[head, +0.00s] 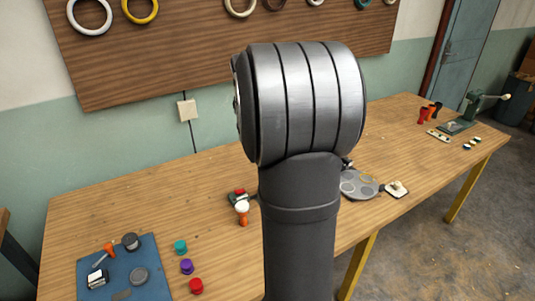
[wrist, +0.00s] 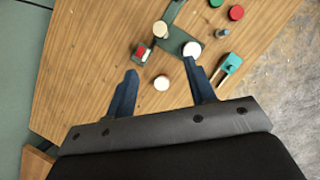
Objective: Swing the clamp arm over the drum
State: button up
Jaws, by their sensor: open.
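My gripper (wrist: 165,85) is open and empty in the wrist view, its two dark blue fingers apart above the table. A round cream-topped piece (wrist: 161,82) stands between and just beyond the fingers. Past the right fingertip, a white disc (wrist: 192,49), perhaps a drum head, sits at a green fixture (wrist: 205,40). A green bar (wrist: 172,13) with a tan knob (wrist: 160,28) is farther up; it may be the clamp arm. In the head view my arm hides the middle of the table. An orange drum with a white top (head: 242,210) stands left of it.
A small red and white block (wrist: 142,52) is beside the fixture. A teal piece (wrist: 230,65) lies at its right. In the head view a blue mat with tools (head: 150,262) is at left, a grey disc tray (head: 358,183) right of my arm, and a green lever device (head: 474,103) far right.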

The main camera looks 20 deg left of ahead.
jog(key=x, duration=1.7)
jog(key=shift+f, duration=0.2)
grip_shut()
